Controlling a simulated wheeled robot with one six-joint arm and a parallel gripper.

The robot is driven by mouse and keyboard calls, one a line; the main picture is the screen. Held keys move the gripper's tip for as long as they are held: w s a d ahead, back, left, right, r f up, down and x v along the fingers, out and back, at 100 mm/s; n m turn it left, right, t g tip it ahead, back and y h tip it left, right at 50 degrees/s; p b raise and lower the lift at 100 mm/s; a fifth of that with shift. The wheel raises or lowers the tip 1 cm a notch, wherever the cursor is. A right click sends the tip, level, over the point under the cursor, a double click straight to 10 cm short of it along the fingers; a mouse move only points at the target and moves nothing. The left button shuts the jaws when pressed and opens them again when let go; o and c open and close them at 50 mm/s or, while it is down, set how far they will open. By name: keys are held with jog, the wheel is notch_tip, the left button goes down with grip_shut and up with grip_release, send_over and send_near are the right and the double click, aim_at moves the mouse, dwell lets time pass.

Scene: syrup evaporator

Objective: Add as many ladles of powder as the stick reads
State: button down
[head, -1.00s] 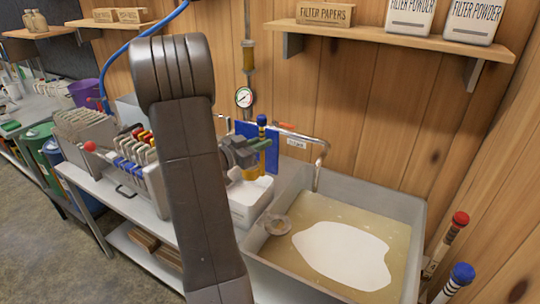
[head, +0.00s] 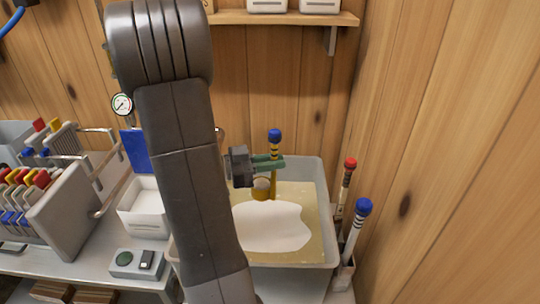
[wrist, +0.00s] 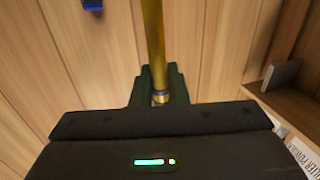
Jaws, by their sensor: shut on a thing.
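My gripper (head: 268,163) is shut on the upright yellow handle of a ladle (head: 274,182), which has a blue knob and dark bands at its top. The handle also runs up between the fingers in the wrist view (wrist: 153,45). The ladle's cup hangs above the grey tank (head: 318,185), over a white patch (head: 270,228) on the golden liquid. Something pale shows in the cup; how full it is I cannot tell. A white tub (head: 146,222) with white contents stands left of my arm. A red-topped stick (head: 346,183) and a blue-topped stick (head: 355,228) stand right of the tank.
A control box (head: 136,263) with a green button sits on the bench at the front left. A filter rack (head: 75,205) with coloured handles stands farther left. A pressure gauge (head: 122,104) and a shelf (head: 285,18) are at the wooden back wall. A wall closes the right side.

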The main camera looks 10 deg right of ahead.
jog(key=w+d+f+n+g+y+p, duration=0.2)
jog(key=w+d+f+n+y+p, duration=0.1)
jog(key=f+n+y+p, duration=0.1)
jog(key=w+d+f+n+g+y+p, duration=0.3)
jog(key=f+n+y+p, duration=0.1)
jog(key=f+y+p, duration=0.3)
jog(key=shift+f+g, duration=0.3)
jog(key=shift+f, duration=0.55)
jog(key=shift+d, duration=0.1)
dwell(0.7)
